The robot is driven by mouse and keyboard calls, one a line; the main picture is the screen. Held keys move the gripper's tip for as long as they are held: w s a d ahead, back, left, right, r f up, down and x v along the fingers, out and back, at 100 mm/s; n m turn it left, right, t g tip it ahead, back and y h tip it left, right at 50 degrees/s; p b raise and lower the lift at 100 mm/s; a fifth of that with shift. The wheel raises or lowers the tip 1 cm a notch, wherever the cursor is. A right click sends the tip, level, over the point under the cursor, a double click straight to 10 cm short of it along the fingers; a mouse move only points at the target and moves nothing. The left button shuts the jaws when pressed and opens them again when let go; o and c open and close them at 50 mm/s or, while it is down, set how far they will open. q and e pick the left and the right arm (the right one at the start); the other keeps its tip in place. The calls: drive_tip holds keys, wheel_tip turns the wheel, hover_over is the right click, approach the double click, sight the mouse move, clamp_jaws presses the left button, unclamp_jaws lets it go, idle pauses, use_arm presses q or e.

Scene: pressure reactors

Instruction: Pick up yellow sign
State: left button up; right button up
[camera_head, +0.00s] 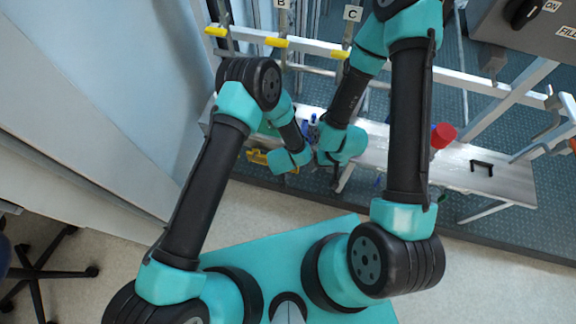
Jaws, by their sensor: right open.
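A small yellow piece (257,156), which may be the yellow sign, shows low at the left end of the bench, just left of my left wrist. It is partly hidden and I cannot read any marking on it. My left gripper is at the end of the wrist beside it; its fingers do not show clearly, so I cannot tell whether it touches the piece. My right gripper (319,156) is open, close to the right of my left wrist over the bench's front edge. Its fingers are mostly hidden by its own wrist.
A metal bench (455,170) runs across the back, with a red cylindrical part (443,135) and a black handle (482,166) on its right. A rail with yellow pieces (277,42) runs above it. A grey control panel (530,35) is upper right. A chair (45,265) stands lower left.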

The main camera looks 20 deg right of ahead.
use_arm(q)
drive_tip(key=shift+c, duration=0.2)
clamp_jaws()
idle(0.6)
drive_tip(key=shift+r, duration=0.45)
drive_tip(key=s+a, duration=0.9)
drive_tip(key=s, duration=0.6)
drive_tip(key=shift+s+a+r, duration=0.2)
drive_tip(key=shift+r, duration=0.1)
